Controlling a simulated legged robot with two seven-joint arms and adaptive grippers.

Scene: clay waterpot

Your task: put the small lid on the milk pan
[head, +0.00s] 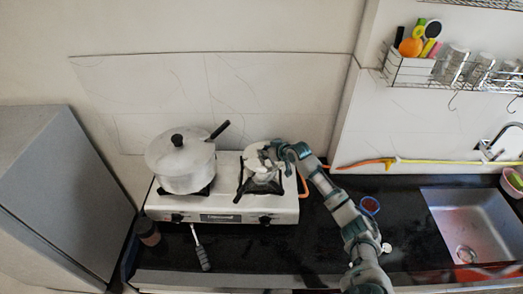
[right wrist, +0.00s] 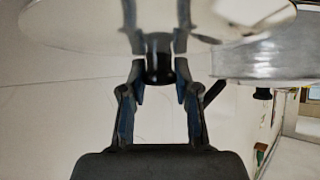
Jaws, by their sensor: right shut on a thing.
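My right gripper (head: 267,153) is over the right burner of the stove. In the right wrist view the gripper (right wrist: 159,65) is shut on the black knob (right wrist: 159,70) of the small round metal lid (right wrist: 90,22). In the head view the lid (head: 255,160) shows as a pale disc, partly covered by the gripper. The milk pan (head: 262,178) is a small silver shape under the lid on the right burner, mostly hidden. I cannot tell whether lid and pan touch. My left gripper is not in view.
A large lidded pot (head: 182,165) with a dark handle stands on the left burner of the white stove (head: 222,206). A dark-handled utensil (head: 200,247) lies in front. A sink (head: 468,222) is at right. A wire rack (head: 455,82) hangs above. A fridge-like grey box (head: 60,180) is at left.

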